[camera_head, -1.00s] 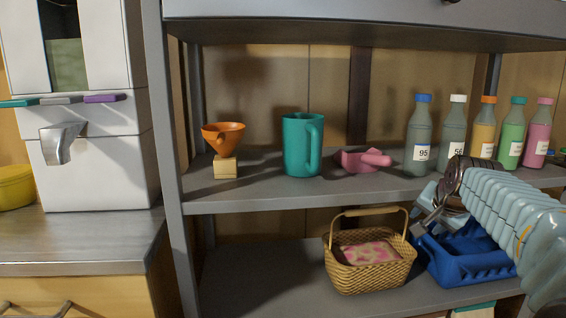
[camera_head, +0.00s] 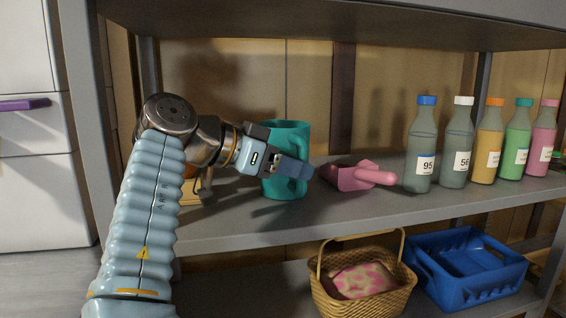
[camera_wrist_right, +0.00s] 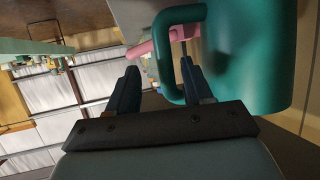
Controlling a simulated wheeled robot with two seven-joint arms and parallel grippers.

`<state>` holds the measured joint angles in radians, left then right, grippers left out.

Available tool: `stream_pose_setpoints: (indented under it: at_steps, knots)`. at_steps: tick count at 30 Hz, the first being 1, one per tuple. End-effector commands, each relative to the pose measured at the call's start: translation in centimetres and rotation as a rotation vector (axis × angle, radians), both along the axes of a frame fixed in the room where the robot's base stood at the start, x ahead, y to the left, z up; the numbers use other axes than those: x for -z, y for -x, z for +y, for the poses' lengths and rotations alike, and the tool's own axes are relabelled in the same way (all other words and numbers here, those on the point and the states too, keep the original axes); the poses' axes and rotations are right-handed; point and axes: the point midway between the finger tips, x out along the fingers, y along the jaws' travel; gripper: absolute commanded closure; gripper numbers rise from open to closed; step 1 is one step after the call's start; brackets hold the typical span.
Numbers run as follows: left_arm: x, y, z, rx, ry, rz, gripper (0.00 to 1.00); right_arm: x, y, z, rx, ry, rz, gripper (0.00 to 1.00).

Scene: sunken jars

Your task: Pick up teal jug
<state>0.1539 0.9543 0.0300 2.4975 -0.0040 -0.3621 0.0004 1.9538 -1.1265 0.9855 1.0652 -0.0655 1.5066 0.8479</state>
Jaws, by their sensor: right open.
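The teal jug (camera_head: 285,133) stands upright on the middle shelf. Its handle is largely covered by my right gripper (camera_head: 302,171) in the head view. My right arm comes in from the lower left across the front of the shelf. In the right wrist view, the jug's body (camera_wrist_right: 254,60) fills the upper right, and its handle (camera_wrist_right: 165,62) lies between the two open fingers of my right gripper (camera_wrist_right: 159,68). One finger is inside the handle loop and the other outside. The gripper is not closed on it. My left gripper is not in view.
A pink scoop (camera_head: 350,178) lies just right of the jug. Several bottles, including a blue-capped one (camera_head: 421,150), stand farther right. A wicker basket (camera_head: 355,300) and a blue crate (camera_head: 470,290) are on the lower shelf. My arm mostly hides the orange funnel and wooden block.

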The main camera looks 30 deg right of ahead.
Motion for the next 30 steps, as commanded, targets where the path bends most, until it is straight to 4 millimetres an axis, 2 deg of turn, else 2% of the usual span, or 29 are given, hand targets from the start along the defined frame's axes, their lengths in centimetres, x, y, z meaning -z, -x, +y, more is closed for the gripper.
stream_pose_setpoints:
  at_steps: [10,19,28,30]
  knots:
    - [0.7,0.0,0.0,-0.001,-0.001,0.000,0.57,2.2,-1.0,-4.5,0.000,-0.001,0.000,0.50]
    - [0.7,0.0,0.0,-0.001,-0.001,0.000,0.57,2.3,-1.0,-5.0,-0.002,0.001,-0.001,0.51]
    - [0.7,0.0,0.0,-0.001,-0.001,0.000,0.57,2.3,-1.0,-5.0,-0.002,0.001,-0.001,0.97]
    - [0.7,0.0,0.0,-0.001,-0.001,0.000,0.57,2.3,-1.0,-5.0,-0.002,0.001,-0.001,1.00]
